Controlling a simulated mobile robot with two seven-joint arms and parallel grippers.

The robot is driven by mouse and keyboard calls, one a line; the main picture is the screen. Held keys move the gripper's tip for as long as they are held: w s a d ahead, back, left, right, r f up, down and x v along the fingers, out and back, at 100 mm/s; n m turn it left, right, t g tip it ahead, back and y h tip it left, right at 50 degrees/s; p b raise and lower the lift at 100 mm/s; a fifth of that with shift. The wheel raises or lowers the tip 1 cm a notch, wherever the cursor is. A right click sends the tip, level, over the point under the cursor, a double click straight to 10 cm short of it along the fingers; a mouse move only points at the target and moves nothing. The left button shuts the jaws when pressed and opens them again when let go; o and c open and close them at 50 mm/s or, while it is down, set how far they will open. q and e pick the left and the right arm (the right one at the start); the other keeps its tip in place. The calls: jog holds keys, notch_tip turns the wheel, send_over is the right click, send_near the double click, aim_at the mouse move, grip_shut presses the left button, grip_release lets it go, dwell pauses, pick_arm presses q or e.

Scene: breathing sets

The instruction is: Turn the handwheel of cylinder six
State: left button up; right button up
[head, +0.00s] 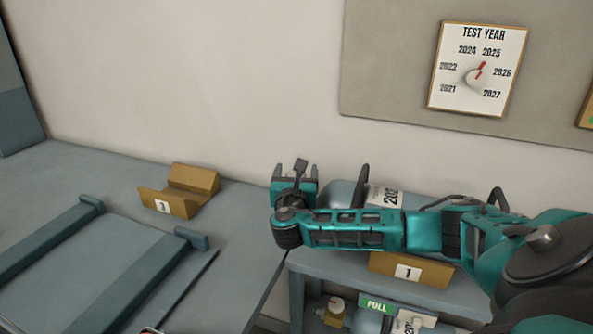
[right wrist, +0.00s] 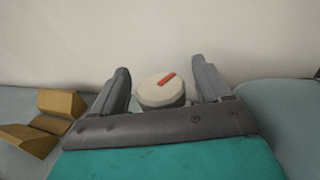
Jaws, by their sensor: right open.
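A pale round handwheel (right wrist: 162,91) with a red mark on its face shows in the right wrist view, between the two fingers of my right gripper (right wrist: 160,70). The fingers are open, with a gap on each side of the wheel. In the head view my right gripper (head: 295,170) is at the left end of a grey-blue cylinder (head: 342,193) lying on its side. My right arm hides much of that cylinder and its wheel. Its label is partly covered, so I cannot read a cylinder number. My left gripper is not in view.
The cylinder lies above a cradle marked 1 (head: 408,270). A lower cylinder (head: 366,321) has a green FULL tag (head: 377,306). An empty cradle marked 3 (head: 180,192) stands on the left bench. A TEST YEAR dial (head: 476,76) hangs on the wall board.

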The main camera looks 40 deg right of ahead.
jog(key=shift+w+d, duration=0.45)
jog(key=shift+c, duration=0.3)
jog(key=c, duration=0.9)
